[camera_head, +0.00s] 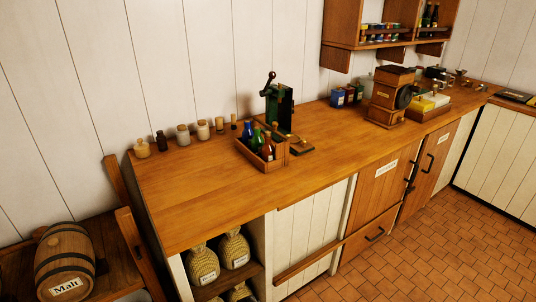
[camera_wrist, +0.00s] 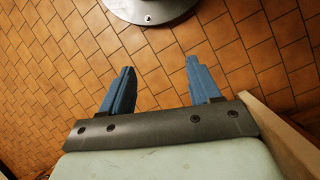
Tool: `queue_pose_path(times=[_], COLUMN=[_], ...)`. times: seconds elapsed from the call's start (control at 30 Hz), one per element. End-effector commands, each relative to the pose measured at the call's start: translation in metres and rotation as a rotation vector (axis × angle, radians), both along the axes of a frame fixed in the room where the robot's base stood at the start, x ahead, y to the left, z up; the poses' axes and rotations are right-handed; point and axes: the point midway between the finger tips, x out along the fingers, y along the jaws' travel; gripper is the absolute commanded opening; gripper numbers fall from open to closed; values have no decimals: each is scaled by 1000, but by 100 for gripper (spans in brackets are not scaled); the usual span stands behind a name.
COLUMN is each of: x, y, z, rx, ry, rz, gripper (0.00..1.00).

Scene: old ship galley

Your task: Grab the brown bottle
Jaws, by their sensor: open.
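A small wooden crate (camera_head: 270,167) on the counter holds several bottles. At its front right is a reddish-brown bottle (camera_head: 268,151), upright, its lower part hidden by the crate wall. A green bottle (camera_head: 257,140) and a blue bottle (camera_head: 247,131) stand behind it. A small dark, perhaps brown, bottle (camera_head: 160,141) stands apart among the jars along the wall. I cannot tell for certain which one is meant. My gripper (camera_wrist: 160,68) shows only in the wrist view, open and empty with blue fingers over the tiled floor, away from the bottles.
Pale jars (camera_head: 183,135) line the counter's back left. A dark green hand-press device (camera_head: 279,107) stands just behind the crate. A wooden grinder (camera_head: 390,97) is farther right. The counter (camera_head: 205,190) is clear in front and left of the crate. A barrel (camera_head: 65,258) sits lower left.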

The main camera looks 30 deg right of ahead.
Motion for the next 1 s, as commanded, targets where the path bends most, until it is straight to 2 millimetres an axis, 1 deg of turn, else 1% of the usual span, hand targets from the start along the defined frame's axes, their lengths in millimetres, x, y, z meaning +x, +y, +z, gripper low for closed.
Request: queue_pose_path(times=[0.03,0.1,0.17,0.2,0.27,0.3,0.37,0.4,0.47,0.5,0.57,0.6,0.67,0.7,0.73,0.77,0.8,0.87,0.9,0.97,1.0], x=[22,45,63,75,91,102,116,124,136,142,151,156,162,165,167,168,169,168,167,164,160], y=[-18,-42,-63,-78,-102,-119,-145,-163,-190,-210,-239,-259,-289,-310,-325,-341,-361,-391,-410,-439,-458], z=[2,9,16,21,29,36,46,53,65,73,86,96,111,121,130,138,149,166,178,195,207], rx=[-27,-63,-97,-118,-150,-172,-205,-226,-259,-280,-314,-335,-369,-390,-407,-422,-444,-476,-496,-526,-547], ry=[-29,-63,-92,-110,-139,-158,-186,-203,-231,-249,-276,-295,-321,-339,-353,-365,-382,-407,-425,-448,-464], rz=[-60,-140,-209,-255,-326,-373,-443,-491,-563,-611,-683,-732,-804,-852,-890,-926,-973,-1042,-1087,-1154,-1198], gripper=[62,62,62,62,62,62,62,62,62,62,62,62,62,62,62,62,62,62,62,62,62])
